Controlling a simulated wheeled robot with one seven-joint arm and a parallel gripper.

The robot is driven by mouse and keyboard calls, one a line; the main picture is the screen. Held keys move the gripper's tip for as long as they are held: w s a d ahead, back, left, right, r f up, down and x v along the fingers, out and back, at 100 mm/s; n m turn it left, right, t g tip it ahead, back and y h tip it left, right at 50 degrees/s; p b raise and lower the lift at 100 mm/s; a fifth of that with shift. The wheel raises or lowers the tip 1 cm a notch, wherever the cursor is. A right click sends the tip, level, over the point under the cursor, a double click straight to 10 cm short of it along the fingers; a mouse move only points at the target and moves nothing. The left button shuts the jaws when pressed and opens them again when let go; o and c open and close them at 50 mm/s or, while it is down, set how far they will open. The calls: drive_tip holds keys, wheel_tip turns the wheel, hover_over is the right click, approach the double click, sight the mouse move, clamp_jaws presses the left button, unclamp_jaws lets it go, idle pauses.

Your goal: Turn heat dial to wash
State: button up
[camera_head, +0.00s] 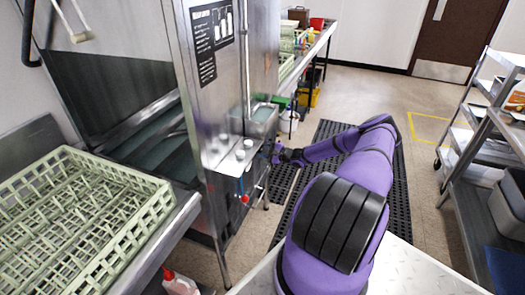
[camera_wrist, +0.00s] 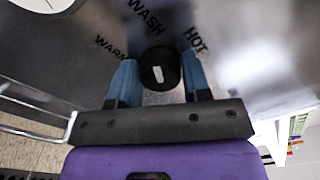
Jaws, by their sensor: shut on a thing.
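The heat dial (camera_wrist: 160,68) is a round black knob with a short white mark on its face. It sits on a grey metal panel under the words WARM, WASH and HOT. WARM is at the left, WASH above and HOT at the right. The white mark runs roughly up and down in the wrist view; I cannot tell exactly which word it lines up with. My gripper (camera_wrist: 158,84) has its blue fingers on either side of the dial, shut on it. In the head view my gripper (camera_head: 276,154) reaches the side of the steel machine, and the dial cannot be made out.
The steel dish machine (camera_head: 215,85) stands at the left, with a small metal shelf (camera_head: 228,157) on its side close to my gripper. A green dish rack (camera_head: 85,225) is at the lower left. Metal shelving (camera_head: 480,130) stands at the right. A black mat (camera_head: 325,135) covers the floor between.

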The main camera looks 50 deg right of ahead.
drive_tip(key=o, duration=0.9)
drive_tip(key=v, duration=1.1)
drive_tip(key=shift+a, duration=0.1)
